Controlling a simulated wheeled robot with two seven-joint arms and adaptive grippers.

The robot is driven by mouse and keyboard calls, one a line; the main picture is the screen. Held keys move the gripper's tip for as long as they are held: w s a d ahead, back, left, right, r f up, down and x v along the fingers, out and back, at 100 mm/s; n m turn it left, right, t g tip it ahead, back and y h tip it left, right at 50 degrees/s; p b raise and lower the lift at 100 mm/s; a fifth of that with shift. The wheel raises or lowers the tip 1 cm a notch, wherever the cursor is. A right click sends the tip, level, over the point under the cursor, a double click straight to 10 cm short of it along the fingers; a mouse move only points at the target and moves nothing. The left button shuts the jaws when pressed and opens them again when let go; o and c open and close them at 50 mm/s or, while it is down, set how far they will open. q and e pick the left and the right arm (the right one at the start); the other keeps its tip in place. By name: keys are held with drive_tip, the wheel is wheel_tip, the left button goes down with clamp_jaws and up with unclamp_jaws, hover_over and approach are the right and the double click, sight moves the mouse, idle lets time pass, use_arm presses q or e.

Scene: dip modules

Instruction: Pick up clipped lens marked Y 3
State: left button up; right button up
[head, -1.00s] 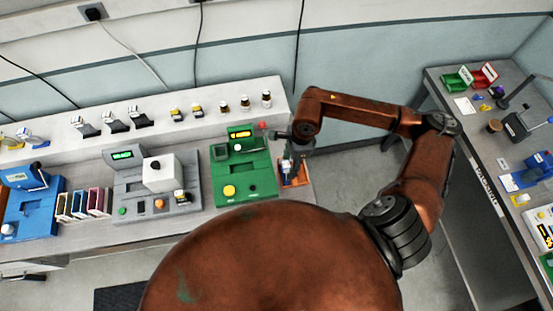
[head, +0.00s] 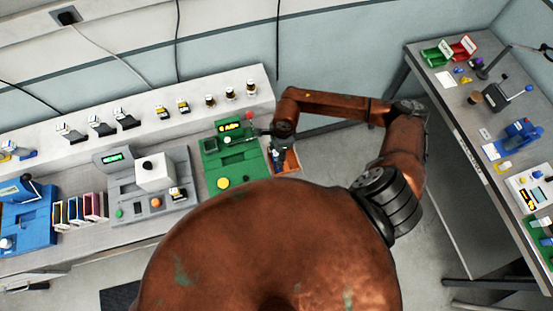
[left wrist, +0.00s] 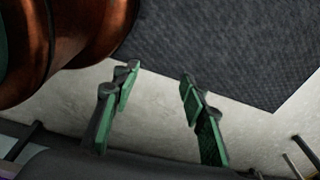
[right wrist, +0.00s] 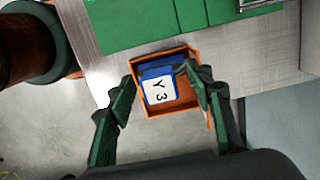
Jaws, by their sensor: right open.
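The clipped lens marked Y 3 (right wrist: 160,90) is a blue piece with a white label, lying in a small orange tray (right wrist: 178,109) in the right wrist view. The tray also shows in the head view (head: 289,163) at the right end of the left bench. My right gripper (right wrist: 160,76) is open, its fingers on either side of the lens and over the tray. I cannot tell whether they touch anything. My left gripper (left wrist: 160,72) is open and empty, with a dark mat and floor behind it.
A green device (head: 232,158) stands just left of the tray. A grey device (head: 128,205), a blue device (head: 28,220) and several small bottles and clips share that bench. A second bench (head: 440,85) with more items is at the right, with floor between.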

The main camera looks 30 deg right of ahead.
drive_tip(key=shift+c, duration=0.5)
drive_tip(key=c, duration=1.1)
use_arm(q)
drive_tip(key=shift+s, duration=0.6)
use_arm(e)
clamp_jaws()
use_arm(q)
drive_tip(key=shift+w+f, duration=0.1)
drive_tip(key=shift+w, duration=0.1)
